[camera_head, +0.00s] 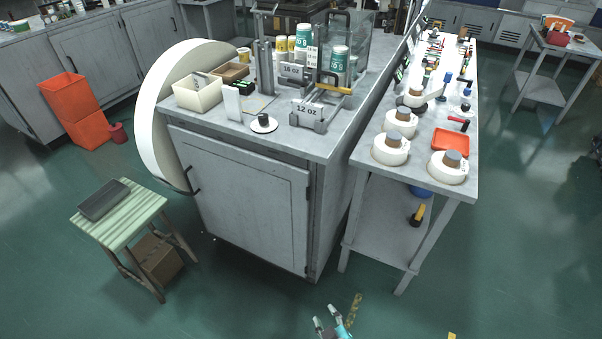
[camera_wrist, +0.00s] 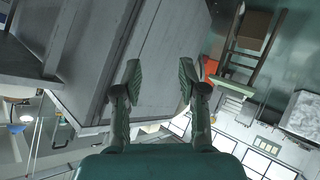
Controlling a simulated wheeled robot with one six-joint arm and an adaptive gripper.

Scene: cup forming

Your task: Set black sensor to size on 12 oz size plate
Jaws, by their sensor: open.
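A plate labelled 12 oz (camera_head: 307,108) stands near the front right of the grey cabinet top, at a grey metal fixture. A small black round piece (camera_head: 263,118) sits on a white disc left of it; I cannot tell for sure that this is the black sensor. A small black and green block (camera_head: 243,88) lies farther back. My gripper (camera_head: 332,324) is at the bottom edge of the head view, well in front of and below the cabinet top. In the wrist view my gripper (camera_wrist: 160,78) has its fingers apart with nothing between them.
A plate labelled 16 oz (camera_head: 293,71) stands behind. A cream bin (camera_head: 198,95) and cups (camera_head: 338,62) share the cabinet top (camera_head: 330,140). A side table (camera_head: 395,205) with white rolls adjoins right; a striped stool (camera_head: 125,225) stands left. The green floor in front is open.

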